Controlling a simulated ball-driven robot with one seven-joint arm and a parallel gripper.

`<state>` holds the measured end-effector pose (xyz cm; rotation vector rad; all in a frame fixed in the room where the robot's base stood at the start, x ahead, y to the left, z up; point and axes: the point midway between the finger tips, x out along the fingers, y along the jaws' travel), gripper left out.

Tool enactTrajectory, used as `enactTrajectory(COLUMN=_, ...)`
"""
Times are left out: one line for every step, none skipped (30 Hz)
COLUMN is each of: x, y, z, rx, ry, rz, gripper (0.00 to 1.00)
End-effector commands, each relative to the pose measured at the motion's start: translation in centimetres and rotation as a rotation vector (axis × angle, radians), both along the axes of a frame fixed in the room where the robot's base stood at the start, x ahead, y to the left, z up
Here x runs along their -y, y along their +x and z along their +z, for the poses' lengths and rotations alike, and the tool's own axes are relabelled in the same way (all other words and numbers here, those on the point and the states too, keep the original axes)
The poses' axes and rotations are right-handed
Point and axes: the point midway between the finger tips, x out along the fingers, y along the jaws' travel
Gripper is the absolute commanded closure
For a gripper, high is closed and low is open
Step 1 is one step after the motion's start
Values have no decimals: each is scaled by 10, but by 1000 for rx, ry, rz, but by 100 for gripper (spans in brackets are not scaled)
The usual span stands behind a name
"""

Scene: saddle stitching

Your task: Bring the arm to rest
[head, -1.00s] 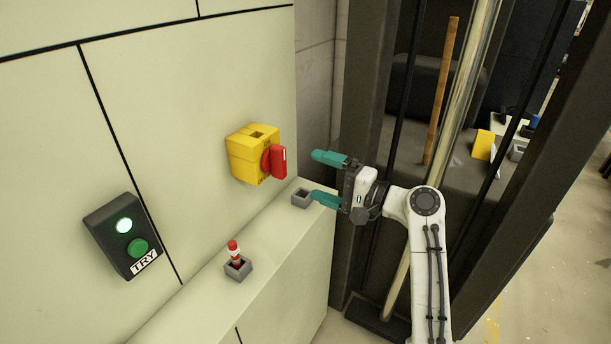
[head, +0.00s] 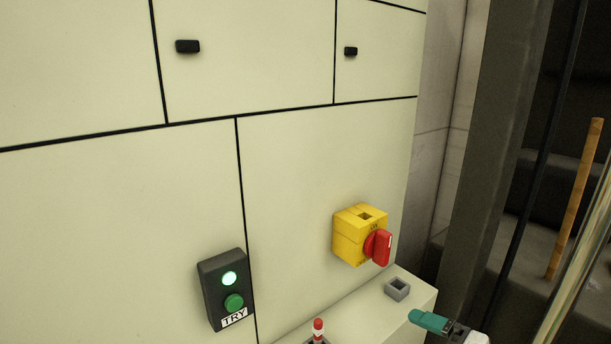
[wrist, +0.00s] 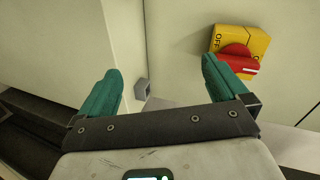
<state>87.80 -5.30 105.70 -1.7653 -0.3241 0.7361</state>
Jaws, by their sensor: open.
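My gripper (wrist: 165,92) is open and empty, its two teal fingers apart in the wrist view. In the head view only one teal finger (head: 428,321) and a bit of the gripper body show at the bottom edge; the rest is out of frame. The yellow switch box (head: 350,243) with its red rotary handle (head: 380,247) is on the panel, up and left of the finger. In the wrist view the red handle (wrist: 240,60) shows beyond the right finger, apart from it as far as I can tell, with "OFF" on the yellow box.
A grey square holder (head: 397,289) stands empty on the ledge beside the finger. A red-and-white peg (head: 318,330) is at the bottom edge. A black TRY box (head: 226,290) with a lit lamp and green button is on the panel. A dark post (head: 480,160) rises at right.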

Motion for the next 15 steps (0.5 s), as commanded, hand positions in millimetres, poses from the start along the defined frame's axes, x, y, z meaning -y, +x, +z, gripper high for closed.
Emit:
enactTrajectory(x=-4, y=-24, z=-33, rx=-53, ry=-100, rz=24, gripper=0)
enactTrajectory(x=-5, y=-38, z=-49, rx=-83, ry=-161, rz=39, gripper=0)
enactTrajectory(x=-6, y=-57, z=-70, rx=-121, ry=-241, rz=64, gripper=0)
enactTrajectory(x=-6, y=-72, z=-84, rx=-150, ry=-301, rz=83, gripper=0)
enactTrajectory(x=-6, y=-88, z=-98, rx=-180, ry=-360, rz=105, gripper=0)
enactTrajectory(x=-6, y=-110, z=-115, rx=-220, ry=-439, rz=135, gripper=0)
enactTrajectory(x=-5, y=-127, z=-127, rx=-251, ry=-496, rz=161, gripper=0)
enactTrajectory(x=-4, y=-145, z=-138, rx=-282, ry=-553, rz=189, gripper=0)
enactTrajectory(x=-2, y=-170, z=-151, rx=-324, ry=-628, rz=227, gripper=0)
enactTrajectory(x=-1, y=-188, z=-160, rx=-355, ry=-683, rz=257, gripper=0)
enactTrajectory(x=2, y=-206, z=-167, rx=-388, ry=-735, rz=288, gripper=0)
enactTrajectory(x=5, y=-230, z=-174, rx=-427, ry=-800, rz=328, gripper=0)
enactTrajectory(x=7, y=-247, z=-179, rx=-457, ry=-846, rz=357, gripper=0)
enactTrajectory(x=10, y=-263, z=-182, rx=-483, ry=-887, rz=386, gripper=0)
enactTrajectory(x=13, y=-282, z=-185, rx=-517, ry=-937, rz=422, gripper=0)
